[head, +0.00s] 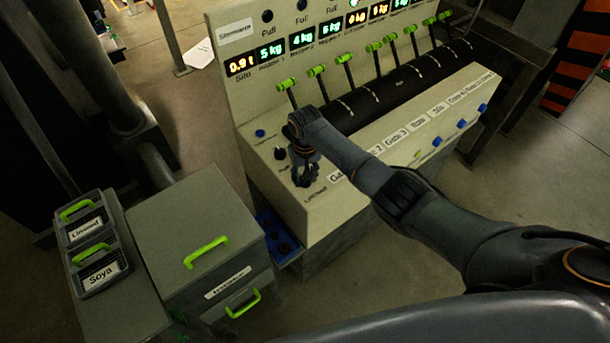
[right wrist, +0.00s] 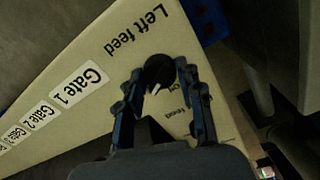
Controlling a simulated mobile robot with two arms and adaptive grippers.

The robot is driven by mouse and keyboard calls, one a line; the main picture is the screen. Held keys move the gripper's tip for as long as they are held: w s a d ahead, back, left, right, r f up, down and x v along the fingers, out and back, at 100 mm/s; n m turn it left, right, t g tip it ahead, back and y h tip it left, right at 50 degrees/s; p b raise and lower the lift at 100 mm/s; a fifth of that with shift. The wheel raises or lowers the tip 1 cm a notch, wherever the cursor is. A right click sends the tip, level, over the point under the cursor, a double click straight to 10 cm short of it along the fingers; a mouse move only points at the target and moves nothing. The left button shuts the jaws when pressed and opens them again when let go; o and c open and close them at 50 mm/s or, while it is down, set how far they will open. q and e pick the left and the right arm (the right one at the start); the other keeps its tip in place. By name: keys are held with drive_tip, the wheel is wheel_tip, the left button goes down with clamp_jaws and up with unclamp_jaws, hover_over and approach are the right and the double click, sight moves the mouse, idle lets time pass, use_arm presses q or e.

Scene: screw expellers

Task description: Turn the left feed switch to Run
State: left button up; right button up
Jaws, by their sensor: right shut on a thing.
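The left feed switch (right wrist: 160,68) is a round black knob on the sloping cream panel, beside the printed words "Left feed" (right wrist: 137,31). A white pointer mark shows on its lower edge in the right wrist view. Small position labels (right wrist: 180,111) lie below the knob there, too small to read surely. My right gripper (right wrist: 162,76) is shut on the knob, one finger at each side. My left gripper is not in view.
The control console (head: 330,215) carries a row of green-tipped levers (head: 345,58), weight displays and blue buttons. A black knob (head: 280,153) sits just behind my gripper. A grey cabinet (head: 190,215) with green handles and bins labelled Linseed and Soya (head: 101,281) stand left.

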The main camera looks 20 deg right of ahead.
drive_tip(key=o, duration=1.2)
wheel_tip(320, 180, up, 12)
